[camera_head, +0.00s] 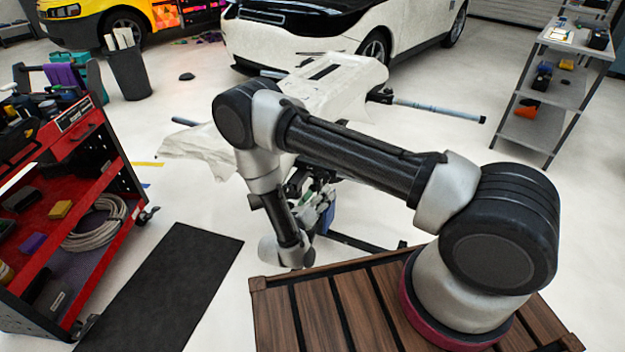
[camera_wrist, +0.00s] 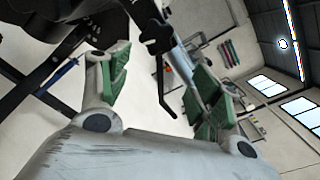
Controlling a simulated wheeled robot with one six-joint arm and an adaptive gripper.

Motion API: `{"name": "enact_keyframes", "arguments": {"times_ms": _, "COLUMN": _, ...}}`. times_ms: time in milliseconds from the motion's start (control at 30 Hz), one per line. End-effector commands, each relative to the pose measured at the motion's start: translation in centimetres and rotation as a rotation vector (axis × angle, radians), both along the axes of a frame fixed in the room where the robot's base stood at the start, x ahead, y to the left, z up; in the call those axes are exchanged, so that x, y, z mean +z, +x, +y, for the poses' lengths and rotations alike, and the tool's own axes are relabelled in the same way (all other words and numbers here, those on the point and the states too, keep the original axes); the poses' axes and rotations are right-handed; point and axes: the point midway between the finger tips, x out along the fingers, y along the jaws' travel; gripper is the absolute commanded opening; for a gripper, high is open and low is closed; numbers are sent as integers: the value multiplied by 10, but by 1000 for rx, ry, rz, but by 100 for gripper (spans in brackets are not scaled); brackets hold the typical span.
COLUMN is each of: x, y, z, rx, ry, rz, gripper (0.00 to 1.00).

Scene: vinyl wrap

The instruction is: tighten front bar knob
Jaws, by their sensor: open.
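In the wrist view, a black knob (camera_wrist: 156,38) sits on a stand with a grey tube, ahead of my gripper. A thin dark rod (camera_wrist: 162,90) hangs below it. My gripper (camera_wrist: 162,88) is open, its green-padded fingers apart on either side of the rod, with nothing held. The knob lies beyond the fingertips, a little left of the middle between them; contact does not show. In the head view, my gripper (camera_head: 318,208) is low beside the stand's dark frame (camera_head: 350,240), under a white-covered panel (camera_head: 325,85). I cannot make out the knob there.
The stand's bar (camera_head: 440,109) sticks out right. A red tool cart (camera_head: 75,215) stands at left, with a black mat (camera_head: 165,290) on the floor. A grey shelf (camera_head: 545,95) is at back right. A white car (camera_head: 310,35) is behind. Open floor lies right of the stand.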

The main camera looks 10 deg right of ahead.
Motion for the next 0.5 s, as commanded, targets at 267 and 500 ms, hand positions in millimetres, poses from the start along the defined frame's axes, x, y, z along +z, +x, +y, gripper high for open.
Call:
{"name": "enact_keyframes", "arguments": {"times_ms": 267, "x": 8, "y": 24, "z": 4, "rx": 72, "ry": -66, "rz": 12, "gripper": 64}}
{"name": "enact_keyframes", "arguments": {"times_ms": 500, "x": 8, "y": 56, "z": -22, "rx": 69, "ry": -64, "rz": 11, "gripper": 64}}
